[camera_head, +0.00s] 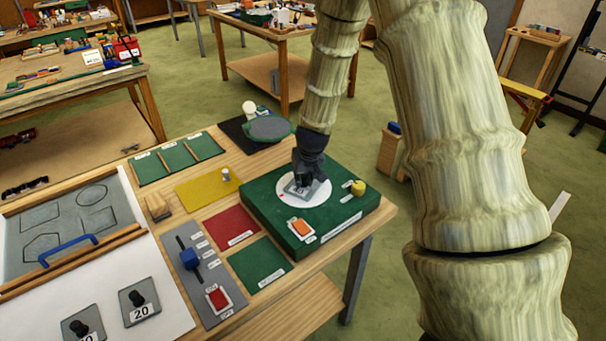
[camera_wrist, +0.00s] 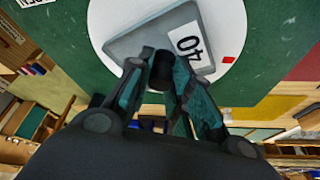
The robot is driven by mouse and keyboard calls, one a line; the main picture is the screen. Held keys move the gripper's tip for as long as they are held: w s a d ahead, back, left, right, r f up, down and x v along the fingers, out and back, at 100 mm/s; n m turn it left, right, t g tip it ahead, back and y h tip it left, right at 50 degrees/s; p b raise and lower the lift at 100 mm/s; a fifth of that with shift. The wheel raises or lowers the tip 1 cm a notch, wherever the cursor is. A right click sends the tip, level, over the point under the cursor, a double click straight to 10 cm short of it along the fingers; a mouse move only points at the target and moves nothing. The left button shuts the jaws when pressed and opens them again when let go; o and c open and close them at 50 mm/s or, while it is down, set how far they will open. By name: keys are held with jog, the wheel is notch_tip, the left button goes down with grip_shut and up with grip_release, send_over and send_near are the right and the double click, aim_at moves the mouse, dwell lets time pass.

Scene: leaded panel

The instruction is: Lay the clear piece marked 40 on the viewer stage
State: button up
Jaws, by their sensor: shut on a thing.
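The clear grey piece marked 40 (camera_wrist: 145,40) is over the white round stage (camera_wrist: 110,25) in the wrist view, its printed label facing up. It also shows in the head view (camera_head: 297,189), partly hidden by my gripper. My gripper (camera_wrist: 163,72) is shut on the dark knob of this piece. The white stage (camera_head: 318,196) is on top of the green viewer box (camera_head: 262,200). The piece lies within or close over the white circle; I cannot tell whether it touches. A small red mark (camera_wrist: 228,60) shows on the stage beside the label.
The green box also carries a yellow knob (camera_head: 358,188) and an orange button (camera_head: 301,228). Two clear pieces with black knobs, one marked 20 (camera_head: 146,312), lie on a white board at lower left. A blue-handled slider (camera_head: 189,259) and red and yellow mats are nearby.

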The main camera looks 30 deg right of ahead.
jog(key=shift+a+r, duration=0.1)
jog(key=shift+f, duration=0.2)
jog(key=o, duration=0.9)
jog(key=shift+c, duration=0.2)
jog(key=b+v, duration=0.2)
jog(key=v, duration=1)
jog(key=shift+b, duration=0.4)
jog(key=shift+r, duration=0.15)
